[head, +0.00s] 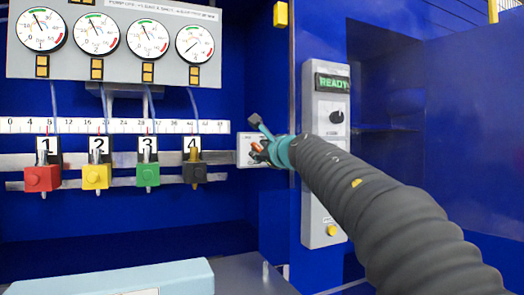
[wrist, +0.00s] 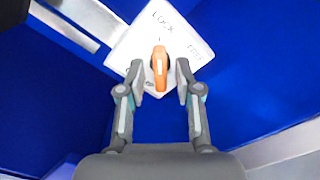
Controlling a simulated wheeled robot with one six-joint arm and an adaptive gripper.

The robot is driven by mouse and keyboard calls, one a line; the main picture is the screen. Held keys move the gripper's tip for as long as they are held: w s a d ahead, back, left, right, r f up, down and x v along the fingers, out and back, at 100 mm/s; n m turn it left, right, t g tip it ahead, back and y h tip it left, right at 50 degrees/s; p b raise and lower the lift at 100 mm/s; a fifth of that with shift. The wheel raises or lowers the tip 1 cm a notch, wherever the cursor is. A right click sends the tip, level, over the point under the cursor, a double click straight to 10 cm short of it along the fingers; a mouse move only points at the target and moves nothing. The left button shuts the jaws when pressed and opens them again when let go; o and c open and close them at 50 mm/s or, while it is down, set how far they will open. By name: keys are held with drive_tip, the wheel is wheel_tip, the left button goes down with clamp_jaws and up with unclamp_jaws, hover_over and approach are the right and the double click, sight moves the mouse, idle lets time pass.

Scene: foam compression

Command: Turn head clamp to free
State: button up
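The head clamp switch is a white plate (wrist: 192,32) with an orange knob (wrist: 160,72) in the wrist view. The plate reads LOCK above the knob and what looks like FREE to its right. The knob's long side points up in the picture, toward LOCK. My gripper (wrist: 160,82) is open, one finger on each side of the knob, with gaps visible between fingers and knob.
A control panel (head: 325,185) with a green READY display (head: 332,82) stands right of the plate. Left are red (head: 42,178), yellow (head: 96,176), green (head: 148,175) and black (head: 194,173) clamps on a rail, below several gauges. A pale blue block (head: 115,280) lies in front.

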clamp_jaws()
drive_tip(key=shift+m, duration=0.4)
drive_tip(key=m, duration=1.1)
idle(0.3)
drive_tip(key=shift+o, duration=1.4)
unclamp_jaws()
